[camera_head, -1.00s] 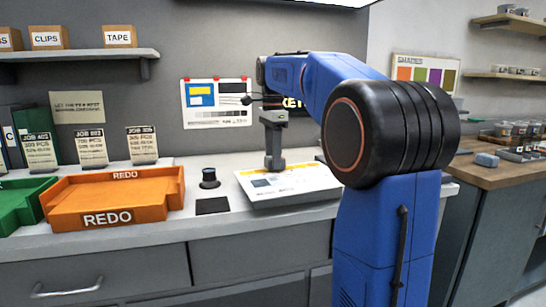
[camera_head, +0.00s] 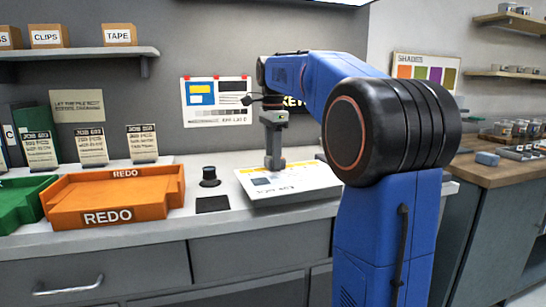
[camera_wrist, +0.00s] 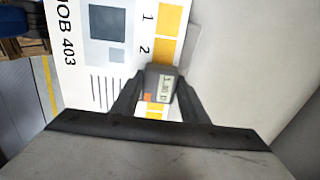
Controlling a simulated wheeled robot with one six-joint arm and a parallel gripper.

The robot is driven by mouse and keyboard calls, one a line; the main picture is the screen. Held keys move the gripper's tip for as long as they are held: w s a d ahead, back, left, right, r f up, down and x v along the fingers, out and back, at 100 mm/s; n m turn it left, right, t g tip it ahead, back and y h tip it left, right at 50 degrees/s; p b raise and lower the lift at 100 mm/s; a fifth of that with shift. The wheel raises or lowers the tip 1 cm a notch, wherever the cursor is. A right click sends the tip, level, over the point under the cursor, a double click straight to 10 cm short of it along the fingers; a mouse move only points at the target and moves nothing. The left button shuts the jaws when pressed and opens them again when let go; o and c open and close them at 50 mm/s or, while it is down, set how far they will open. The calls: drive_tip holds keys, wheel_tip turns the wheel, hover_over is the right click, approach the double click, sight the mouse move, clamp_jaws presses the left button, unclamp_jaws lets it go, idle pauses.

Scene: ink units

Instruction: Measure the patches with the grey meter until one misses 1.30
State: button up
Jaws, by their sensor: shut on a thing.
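My gripper (camera_wrist: 156,95) is shut on the grey meter (camera_wrist: 150,88), which also shows in the head view (camera_head: 274,158). The meter has a small pale display (camera_wrist: 164,89) whose digits I cannot read surely. It stands upright at the printed sheet, marked JOB 403 (camera_wrist: 93,72), over its strip of yellow patches. Patch 1 (camera_wrist: 168,18) and patch 2 (camera_wrist: 163,50) show above the meter in the wrist view. More yellow (camera_wrist: 156,113) shows below it. The patch under the meter is hidden. I cannot tell whether the meter touches the sheet.
Left of the sheet stand a black round thing (camera_head: 209,178), a dark flat pad (camera_head: 212,204), the orange REDO tray (camera_head: 110,216) and a green tray (camera_head: 20,222). Job cards (camera_head: 90,147) stand behind. The counter front is clear.

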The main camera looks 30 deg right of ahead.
idle(0.4)
drive_tip(key=shift+r, duration=1.5)
